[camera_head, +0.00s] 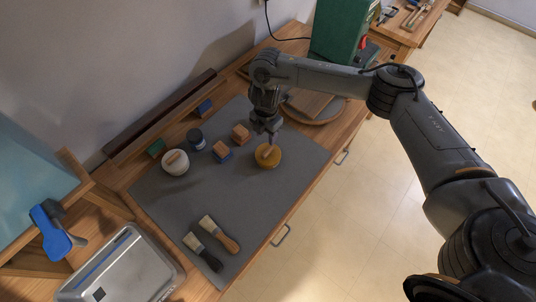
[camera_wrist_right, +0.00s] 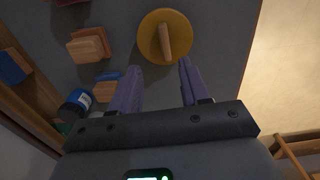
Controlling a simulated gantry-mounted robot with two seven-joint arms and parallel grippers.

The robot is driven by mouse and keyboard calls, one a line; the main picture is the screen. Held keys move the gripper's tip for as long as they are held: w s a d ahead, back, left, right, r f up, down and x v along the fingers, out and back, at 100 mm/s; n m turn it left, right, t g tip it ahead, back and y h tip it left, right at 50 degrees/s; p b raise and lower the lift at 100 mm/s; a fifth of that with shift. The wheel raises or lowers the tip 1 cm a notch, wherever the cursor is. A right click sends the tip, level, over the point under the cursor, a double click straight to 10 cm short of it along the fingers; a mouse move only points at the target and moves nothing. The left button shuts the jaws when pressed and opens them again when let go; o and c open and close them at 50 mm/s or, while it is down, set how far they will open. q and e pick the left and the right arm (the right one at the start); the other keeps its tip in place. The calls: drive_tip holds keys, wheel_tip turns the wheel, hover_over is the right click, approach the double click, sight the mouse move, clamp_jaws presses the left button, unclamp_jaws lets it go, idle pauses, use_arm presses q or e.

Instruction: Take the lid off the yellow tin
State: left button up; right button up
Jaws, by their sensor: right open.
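The yellow tin (camera_head: 268,160) stands upright on the grey mat, near the mat's right edge. Its round lid, with a wooden bar handle on top, is on it; the yellow lid (camera_wrist_right: 179,47) also shows in the right wrist view, just past the fingertips. My right gripper (camera_head: 270,131) is above the tin and a little behind it. In the right wrist view the right gripper (camera_wrist_right: 160,75) has its two fingers apart, with nothing between them, and the handle lies beyond the gap. The sides of the tin are mostly hidden by its lid. My left gripper is not seen.
A white tin (camera_head: 175,163), a dark blue jar (camera_head: 196,139) and wooden blocks (camera_head: 241,134) stand left of the yellow tin. A metal box (camera_head: 122,270) is at lower left. The mat's middle is clear.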

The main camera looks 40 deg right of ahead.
sight(268, 150)
drive_tip(key=shift+f, duration=1.55)
drive_tip(key=shift+s+d+f, duration=0.1)
drive_tip(key=shift+s+f, duration=0.1)
drive_tip(key=shift+f, duration=1.1)
drive_tip(key=shift+s+f, duration=0.2)
drive_tip(key=shift+f, duration=1.05)
clamp_jaws()
